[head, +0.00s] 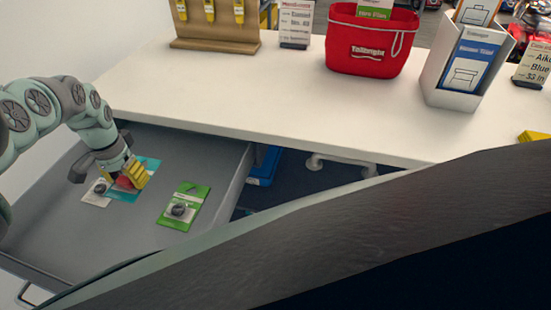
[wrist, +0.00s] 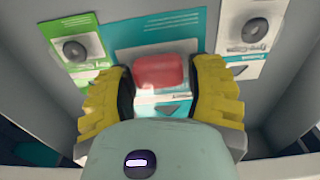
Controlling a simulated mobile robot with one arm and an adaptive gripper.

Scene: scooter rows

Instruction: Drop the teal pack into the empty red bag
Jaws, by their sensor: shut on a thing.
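The teal pack (head: 151,163) lies in the open grey drawer, a flat teal card with a raised red part. In the wrist view the pack (wrist: 180,36) fills the upper middle, its red part between my fingers. My gripper (head: 128,175), with yellow ribbed fingers, reaches down into the drawer and is shut on the pack; the fingers (wrist: 160,88) stand either side of the red part. I cannot tell whether the card is lifted off the drawer floor.
A green pack (head: 187,192) lies right of the teal pack in the drawer (head: 60,225); a white pack (head: 95,199) lies on its left. The drawer walls and the white counter (head: 260,90) edge stand around my arm. A leaflet holder (head: 440,92) stands right of the bag.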

